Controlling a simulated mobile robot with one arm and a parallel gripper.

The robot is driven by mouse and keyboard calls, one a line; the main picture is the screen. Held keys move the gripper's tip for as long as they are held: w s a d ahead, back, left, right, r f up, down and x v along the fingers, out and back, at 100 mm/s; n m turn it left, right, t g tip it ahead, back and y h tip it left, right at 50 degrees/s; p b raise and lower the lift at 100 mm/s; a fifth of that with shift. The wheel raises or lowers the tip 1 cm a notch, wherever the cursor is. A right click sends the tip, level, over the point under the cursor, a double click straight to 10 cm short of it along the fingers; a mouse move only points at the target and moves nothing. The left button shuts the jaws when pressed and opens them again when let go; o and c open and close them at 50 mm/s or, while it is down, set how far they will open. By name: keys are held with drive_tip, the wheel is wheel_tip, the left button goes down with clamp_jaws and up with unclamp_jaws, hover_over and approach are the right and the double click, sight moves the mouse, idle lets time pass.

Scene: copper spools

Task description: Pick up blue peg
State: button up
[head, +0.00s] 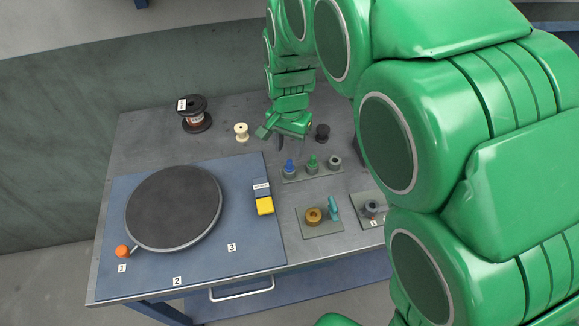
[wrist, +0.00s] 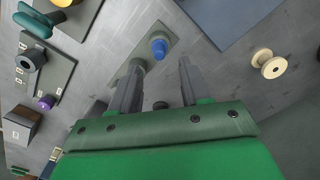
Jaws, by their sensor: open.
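The blue peg (head: 289,166) stands upright at the left end of a grey strip (head: 312,174) on the workbench. A green peg (head: 311,161) and a grey round piece (head: 334,161) stand beside it on the strip. My gripper (head: 291,143) is open and empty, above the bench just behind the blue peg. In the wrist view the blue peg (wrist: 158,47) shows just beyond the fingertips, between the lines of the two fingers and apart from both. My gripper (wrist: 161,64) partly hides the strip and the green peg there.
A cream spool (head: 241,131), a dark spool (head: 322,131) and a larger copper spool (head: 195,114) stand around my gripper. A black turntable (head: 175,205) sits on the blue panel at left. A small plate (head: 319,228) with a brass ring and teal piece lies in front of the strip.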

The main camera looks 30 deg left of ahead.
sight(290, 161)
drive_tip(key=shift+f, duration=2.5)
clamp_jaws()
